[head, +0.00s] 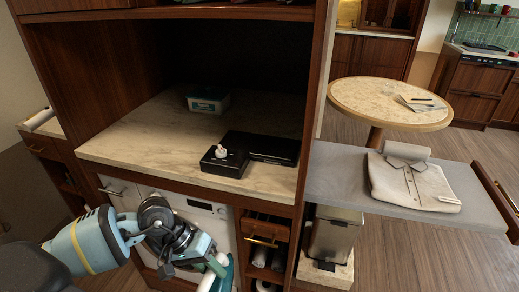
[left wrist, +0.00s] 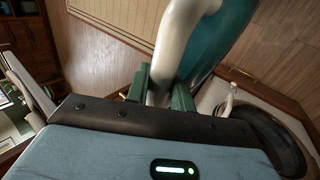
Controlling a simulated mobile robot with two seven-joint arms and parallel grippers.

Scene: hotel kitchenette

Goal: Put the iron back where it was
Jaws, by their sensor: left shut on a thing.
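The iron (head: 221,277), teal and white, is at the bottom of the head view, in front of the cabinet and below the counter edge. In the left wrist view the iron (left wrist: 222,40) shows large, with its white handle between two green fingers. My left gripper (head: 206,265) is shut on that handle and holds the iron; it also shows in the left wrist view (left wrist: 162,95). The iron's lower part is cut off in the head view. The grey ironing board (head: 335,178) is to the right, with a folded beige shirt (head: 412,183) on it. My right gripper is not in view.
The marble counter (head: 130,142) holds a black box (head: 224,163) with a small white item, a flat black case (head: 262,148) and a teal-and-white tub (head: 208,101). A bin (head: 332,235) stands under the board. A round table (head: 370,98) is behind. The counter's left front is clear.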

